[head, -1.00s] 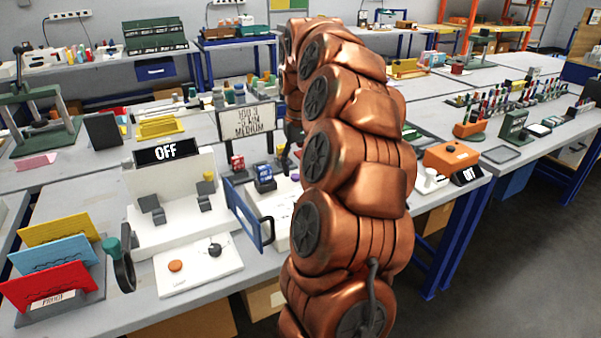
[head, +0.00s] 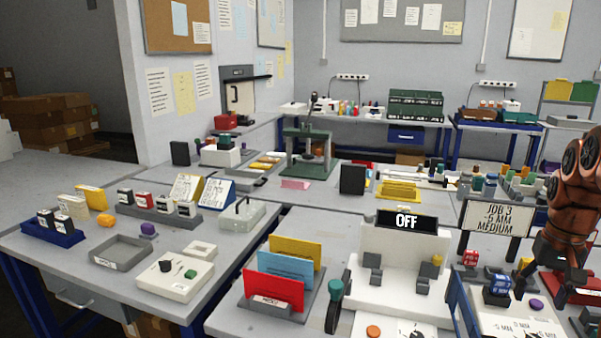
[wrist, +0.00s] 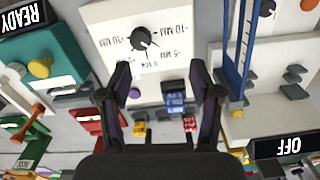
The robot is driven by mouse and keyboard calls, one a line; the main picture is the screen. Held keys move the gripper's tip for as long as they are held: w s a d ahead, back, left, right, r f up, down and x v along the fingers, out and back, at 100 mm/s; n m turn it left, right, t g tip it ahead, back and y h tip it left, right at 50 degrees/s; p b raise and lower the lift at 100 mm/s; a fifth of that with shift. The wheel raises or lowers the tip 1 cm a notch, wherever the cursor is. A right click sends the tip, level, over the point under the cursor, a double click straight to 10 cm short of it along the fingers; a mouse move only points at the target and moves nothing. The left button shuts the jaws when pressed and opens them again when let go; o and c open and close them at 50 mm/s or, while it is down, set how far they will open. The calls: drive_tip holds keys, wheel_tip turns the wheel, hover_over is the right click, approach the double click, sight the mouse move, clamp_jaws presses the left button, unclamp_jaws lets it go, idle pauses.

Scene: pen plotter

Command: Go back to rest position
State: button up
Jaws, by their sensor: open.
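My gripper (head: 545,272) shows at the right edge of the head view, at the end of my copper arm. In the wrist view my gripper (wrist: 160,82) is open, its two dark fingers apart with nothing held between them. Beyond the fingertips lies a white panel with a dark knob (wrist: 140,40) and MM markings. A blue block (wrist: 175,100) and a red block (wrist: 190,124) show between or just behind the fingers, apart from any grip. In the head view the blue block (head: 497,288) and red block (head: 471,258) stand close to the gripper.
A white machine with an OFF sign (head: 407,220) stands left of my gripper. A job sign (head: 495,218) stands behind it. A rack of coloured cards (head: 280,275) and a green press (head: 308,150) are farther left. The grey benches carry many small items.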

drive_tip(key=s+a+r+n+p, duration=0.2)
drive_tip(key=s+a, duration=0.2)
drive_tip(key=a, duration=0.6)
drive_tip(key=s+a+r+n+p, duration=0.2)
drive_tip(key=s+a+p, duration=0.1)
drive_tip(key=a, duration=0.7)
drive_tip(key=s+a+f+g+p, duration=0.1)
drive_tip(key=s+a, duration=0.3)
drive_tip(key=s, duration=0.4)
drive_tip(key=s+a+f+n+p, duration=0.1)
drive_tip(key=s+a+f+p, duration=0.1)
drive_tip(key=s+a, duration=0.3)
drive_tip(key=s+p, duration=0.1)
drive_tip(key=s, duration=0.3)
drive_tip(key=shift+f+g+p, duration=0.3)
drive_tip(key=shift+f+g, duration=0.05)
drive_tip(key=shift+g, duration=0.05)
